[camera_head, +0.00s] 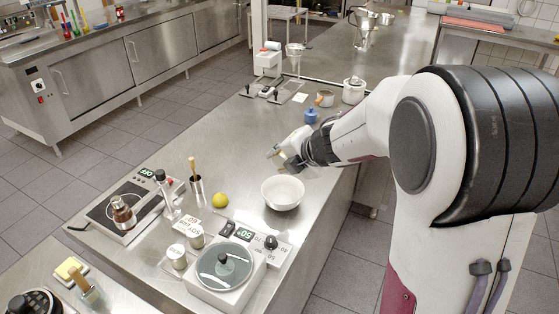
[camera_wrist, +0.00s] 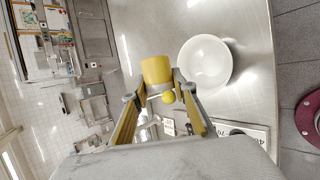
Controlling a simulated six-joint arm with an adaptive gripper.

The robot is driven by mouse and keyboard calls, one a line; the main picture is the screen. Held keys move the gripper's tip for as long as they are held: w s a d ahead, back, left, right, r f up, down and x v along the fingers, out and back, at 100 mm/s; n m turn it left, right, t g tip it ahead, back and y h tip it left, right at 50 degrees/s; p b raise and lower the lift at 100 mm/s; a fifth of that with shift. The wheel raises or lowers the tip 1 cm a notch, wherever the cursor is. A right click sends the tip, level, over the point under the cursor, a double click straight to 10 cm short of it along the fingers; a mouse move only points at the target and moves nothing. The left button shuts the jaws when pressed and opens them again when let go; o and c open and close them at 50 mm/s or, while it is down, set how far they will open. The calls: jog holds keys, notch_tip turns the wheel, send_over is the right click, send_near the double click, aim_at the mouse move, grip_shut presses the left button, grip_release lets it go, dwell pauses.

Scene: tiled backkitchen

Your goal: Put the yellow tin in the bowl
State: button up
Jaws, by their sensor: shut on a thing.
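The yellow tin (camera_wrist: 156,70) is between my fingertips in the wrist view, and my gripper (camera_wrist: 160,88) is shut on it. In the head view my gripper (camera_head: 278,157) is in the air just behind and above the bowl; the tin is hard to make out there. The white bowl (camera_head: 282,193) stands upright on the steel counter. In the wrist view the bowl (camera_wrist: 205,65) lies to the right of the tin, apart from it, and looks empty.
A yellow lemon-like ball (camera_head: 220,200) lies left of the bowl. A scale with a round plate (camera_head: 224,268) stands in front. A hotplate (camera_head: 130,205) and a utensil cup (camera_head: 196,185) are at left. A blue item (camera_head: 311,116) and a white pot (camera_head: 353,90) stand behind.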

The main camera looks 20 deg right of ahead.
jog(key=shift+f, duration=0.15)
jog(key=shift+f, duration=4.05)
jog(key=o, duration=1.2)
jog(key=shift+r, duration=3.5)
